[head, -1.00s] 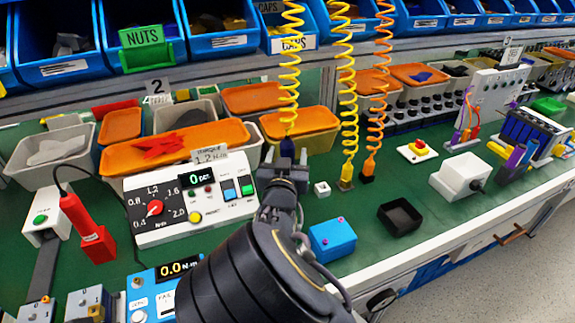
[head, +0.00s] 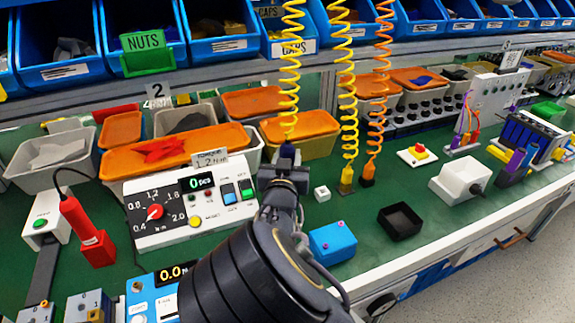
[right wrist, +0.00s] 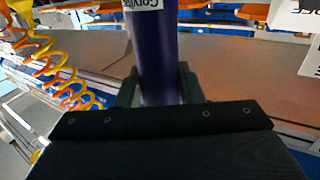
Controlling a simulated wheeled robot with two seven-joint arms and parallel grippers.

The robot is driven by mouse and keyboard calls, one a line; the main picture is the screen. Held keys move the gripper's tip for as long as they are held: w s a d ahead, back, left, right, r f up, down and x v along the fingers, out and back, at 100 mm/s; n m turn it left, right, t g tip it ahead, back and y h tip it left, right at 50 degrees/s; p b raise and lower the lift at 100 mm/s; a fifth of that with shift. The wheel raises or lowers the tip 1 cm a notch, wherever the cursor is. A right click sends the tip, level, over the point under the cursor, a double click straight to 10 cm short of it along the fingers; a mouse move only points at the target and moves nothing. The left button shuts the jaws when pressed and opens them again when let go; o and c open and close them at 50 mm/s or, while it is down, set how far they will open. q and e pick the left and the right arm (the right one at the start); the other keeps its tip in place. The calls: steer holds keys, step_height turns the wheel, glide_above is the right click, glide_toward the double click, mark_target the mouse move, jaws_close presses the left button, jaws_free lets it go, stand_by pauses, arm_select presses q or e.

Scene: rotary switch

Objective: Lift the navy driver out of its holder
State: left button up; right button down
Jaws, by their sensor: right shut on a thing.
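The navy driver (head: 287,150) stands roughly upright below a yellow coiled cord in the head view. My right gripper (head: 284,163) is at the driver, with its fingers around the body. In the right wrist view the driver (right wrist: 162,55) is a thick dark navy cylinder with a white label near the top, between the two fingers of my right gripper (right wrist: 160,88). The gripper is shut on it. The driver's lower end and its holder are hidden behind my gripper and arm. My left gripper is not in view.
A torque controller box (head: 165,225) stands left of my gripper. A blue box (head: 333,245), a small white cube (head: 322,193) and a black tray (head: 400,220) lie to the right. Yellow (head: 348,110) and orange (head: 378,100) coiled cords hang close by on the right. Orange-lidded bins (head: 300,124) stand behind.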

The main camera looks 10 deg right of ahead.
step_height(320, 180, up, 10)
steer(key=p, duration=0.2)
steer(key=shift+p, duration=0.3)
steer(key=c, duration=1.6)
jaws_free()
steer(key=shift+c, duration=0.2)
jaws_close()
